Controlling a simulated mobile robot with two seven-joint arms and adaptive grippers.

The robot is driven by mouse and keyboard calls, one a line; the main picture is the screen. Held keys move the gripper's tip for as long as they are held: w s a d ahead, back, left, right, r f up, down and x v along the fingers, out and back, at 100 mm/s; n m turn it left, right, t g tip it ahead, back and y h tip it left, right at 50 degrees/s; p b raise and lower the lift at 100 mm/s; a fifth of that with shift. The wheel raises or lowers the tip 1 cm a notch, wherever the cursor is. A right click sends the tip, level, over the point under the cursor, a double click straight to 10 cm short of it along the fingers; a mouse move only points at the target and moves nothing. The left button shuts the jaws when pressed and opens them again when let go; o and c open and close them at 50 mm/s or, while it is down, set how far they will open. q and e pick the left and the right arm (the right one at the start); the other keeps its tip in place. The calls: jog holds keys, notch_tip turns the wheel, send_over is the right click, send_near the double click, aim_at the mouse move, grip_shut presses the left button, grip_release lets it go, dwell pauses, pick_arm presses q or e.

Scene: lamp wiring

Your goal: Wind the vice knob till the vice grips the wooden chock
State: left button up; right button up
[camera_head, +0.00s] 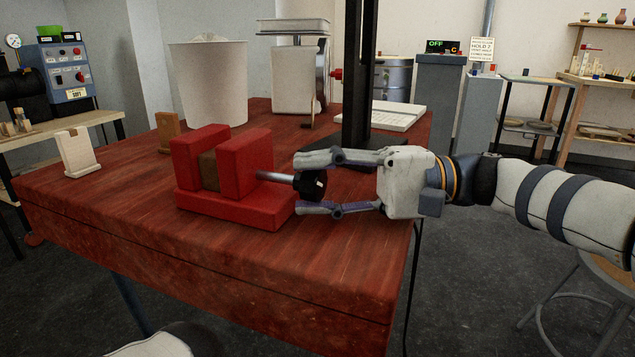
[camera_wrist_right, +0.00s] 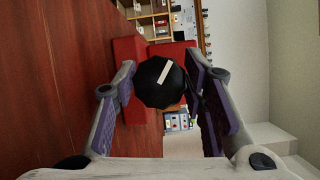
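The red vice (camera_head: 245,207) stands on the red-brown table. The brown wooden chock (camera_head: 209,171) sits upright between its two jaws, partly hidden by them; I cannot tell whether both jaws touch it. A metal screw runs from the right jaw to the black vice knob (camera_head: 312,186). My left gripper is not in view.
On the table (camera_head: 130,225), a white bin (camera_head: 208,85) and a scale (camera_head: 293,65) stand behind the vice. A black post (camera_head: 358,80) rises behind my right gripper. A small wooden stand (camera_head: 168,130) and a pale stand (camera_head: 77,152) are at left. The table front is clear.

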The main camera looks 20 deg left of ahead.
jog(key=shift+o, duration=0.8)
